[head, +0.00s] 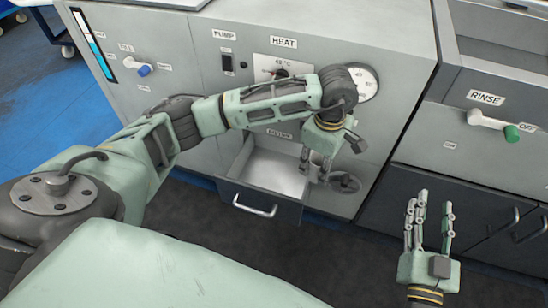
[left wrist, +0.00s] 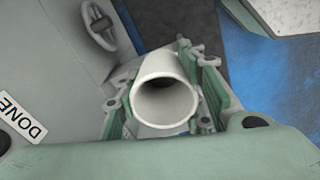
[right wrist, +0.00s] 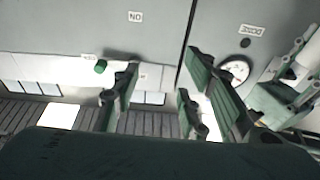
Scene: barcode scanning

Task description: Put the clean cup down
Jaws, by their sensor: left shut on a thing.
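My left gripper (head: 316,170) points down beside the right edge of the open drawer (head: 245,192) in the grey machine. In the left wrist view its fingers are shut on the sides of a white, hollow, round cup (left wrist: 166,82), whose open rim faces that camera. In the head view the cup cannot be clearly made out. My right gripper (head: 428,215) is open and empty, in front of the dark cabinet below the RINSE panel. Its spread fingers also show in the right wrist view (right wrist: 158,100).
The machine front carries a HEAT dial (head: 362,84), a blue-tipped lever (head: 144,70) and a round handwheel (head: 345,182) close to my left gripper. A green-tipped lever (head: 495,124) juts from the RINSE unit. A DONE label (left wrist: 22,116) shows in the left wrist view. Dark floor lies in front.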

